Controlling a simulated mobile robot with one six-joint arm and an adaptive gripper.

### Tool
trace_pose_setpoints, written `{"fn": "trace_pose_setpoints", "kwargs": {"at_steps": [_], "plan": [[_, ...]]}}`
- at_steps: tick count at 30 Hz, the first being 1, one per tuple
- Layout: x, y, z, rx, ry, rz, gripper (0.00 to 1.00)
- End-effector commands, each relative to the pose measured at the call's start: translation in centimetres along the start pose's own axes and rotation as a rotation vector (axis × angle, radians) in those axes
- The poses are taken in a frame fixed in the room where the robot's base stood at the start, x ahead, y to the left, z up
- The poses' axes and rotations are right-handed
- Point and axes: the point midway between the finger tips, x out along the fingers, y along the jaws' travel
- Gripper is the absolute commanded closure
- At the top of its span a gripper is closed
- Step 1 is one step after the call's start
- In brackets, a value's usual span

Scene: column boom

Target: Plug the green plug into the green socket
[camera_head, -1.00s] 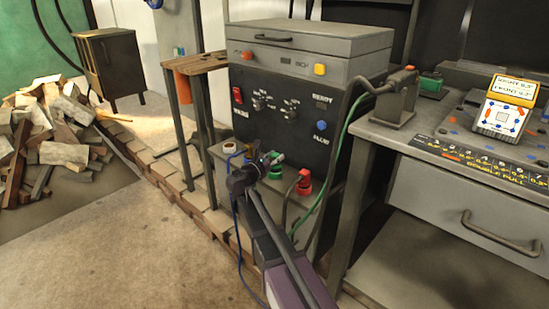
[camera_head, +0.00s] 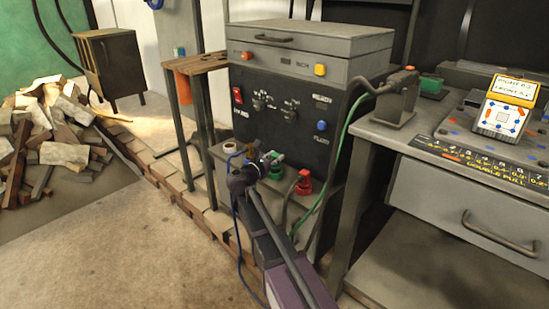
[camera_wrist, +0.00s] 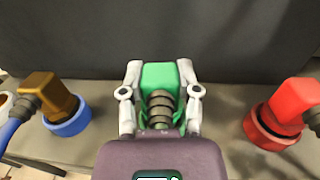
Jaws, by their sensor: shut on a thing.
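My gripper (camera_wrist: 160,78) is shut on the green plug (camera_wrist: 159,73), with one grey finger on each side of it. The plug's dark ribbed cable end faces the wrist camera. In the head view my gripper (camera_head: 264,162) is at the shelf in front of the machine. The green socket (camera_head: 277,173) shows there as a green ring just below the fingers, partly hidden by them. In the wrist view the socket is hidden behind the plug and my wrist. I cannot tell whether the plug is touching or inside it.
In the wrist view a blue socket (camera_wrist: 68,120) with a brown plug (camera_wrist: 47,93) is at left, and a red plug (camera_wrist: 294,103) stands in a red socket at right. The dark machine front (camera_head: 290,125) rises close behind. A workbench (camera_head: 395,135) stands at right.

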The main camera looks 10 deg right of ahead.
Motion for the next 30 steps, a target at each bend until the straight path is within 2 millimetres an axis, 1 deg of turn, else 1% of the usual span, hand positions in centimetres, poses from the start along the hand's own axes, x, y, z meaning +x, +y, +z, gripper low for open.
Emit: {"fn": "trace_pose_setpoints", "kwargs": {"at_steps": [11,30], "plan": [[0.02,-0.02,-0.07,0.0,0.0,0.0,1.0],[0.05,-0.04,-0.96,0.0,0.0,-0.001,1.0]]}}
